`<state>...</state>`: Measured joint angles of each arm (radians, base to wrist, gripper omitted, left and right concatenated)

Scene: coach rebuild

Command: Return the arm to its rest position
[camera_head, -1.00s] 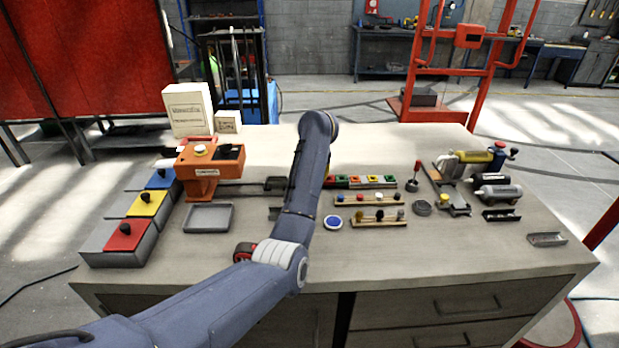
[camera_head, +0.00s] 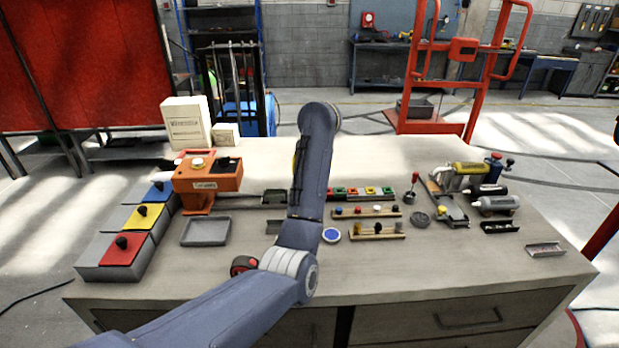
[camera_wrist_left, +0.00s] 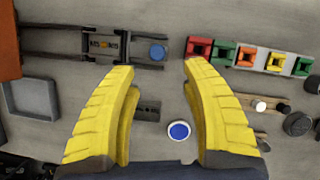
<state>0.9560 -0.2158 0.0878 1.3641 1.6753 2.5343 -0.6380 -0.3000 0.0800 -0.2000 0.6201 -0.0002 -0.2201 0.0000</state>
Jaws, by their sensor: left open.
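My left arm (camera_head: 300,225) comes in from the lower left in the head view and reaches up over the middle of the workbench. Below the fingers are the bench top, a dark rail fixture (camera_wrist_left: 105,45) and a blue round disc (camera_wrist_left: 179,130). The fingers look clear of them, though the height is hard to judge. My right gripper is in neither view.
An orange device (camera_head: 207,180) and a grey tray (camera_head: 206,231) are left of the arm. Red, yellow and blue-lidded boxes (camera_head: 121,250) line the left edge. Block and peg racks (camera_head: 367,212) and clamped tools (camera_head: 465,185) stand to the right.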

